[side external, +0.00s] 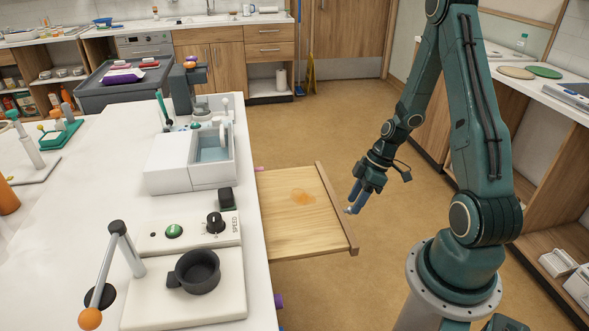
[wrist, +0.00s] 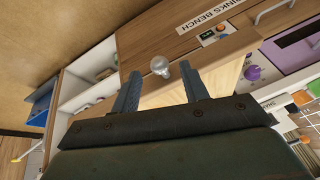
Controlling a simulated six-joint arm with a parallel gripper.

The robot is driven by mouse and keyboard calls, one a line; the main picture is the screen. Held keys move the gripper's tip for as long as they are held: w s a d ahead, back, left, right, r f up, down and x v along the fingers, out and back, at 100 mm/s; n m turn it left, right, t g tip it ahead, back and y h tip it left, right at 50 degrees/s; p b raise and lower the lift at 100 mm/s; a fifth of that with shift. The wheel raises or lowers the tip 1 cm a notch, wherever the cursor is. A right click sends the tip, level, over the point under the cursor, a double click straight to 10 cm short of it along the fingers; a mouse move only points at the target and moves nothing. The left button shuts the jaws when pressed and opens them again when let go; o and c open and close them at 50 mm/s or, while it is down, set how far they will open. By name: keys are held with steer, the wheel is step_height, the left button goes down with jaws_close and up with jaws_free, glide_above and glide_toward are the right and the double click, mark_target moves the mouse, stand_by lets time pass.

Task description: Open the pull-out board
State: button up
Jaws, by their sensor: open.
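The pull-out board (side external: 285,232) is a pale wooden panel with an orange-brown stain. It sticks out from under the white counter over the floor, with a darker wooden front rail (side external: 338,208). Its pale surface also shows in the wrist view (wrist: 222,79). A round, shiny knob (wrist: 160,66) is on the front rail. My gripper (side external: 350,208) is at the front rail, on the side away from the counter. In the wrist view my gripper (wrist: 160,70) is open, with the knob between its two blue fingertips. I cannot tell whether either finger touches it.
The white counter (side external: 75,215) carries a black cup (side external: 196,271), a speed-knob panel (side external: 215,222), a lever with an orange ball (side external: 90,318) and a white basin unit (side external: 178,165). A purple knob (wrist: 253,73) is beside the board. The floor (side external: 310,125) beyond the board is clear.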

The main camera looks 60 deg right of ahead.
steer(key=v, duration=1.2)
steer(key=shift+a+r, duration=0.1)
steer(key=shift+r, duration=0.05)
steer(key=a+r+m+h, duration=0.4)
steer(key=a+r, duration=1)
steer(key=a, duration=0.2)
steer(key=s+a+r+m+t, duration=0.2)
steer(key=s+a+r+t, duration=0.1)
steer(key=s, duration=0.3)
steer(key=shift+a+r, duration=0.7)
steer(key=shift+a, duration=0.1)
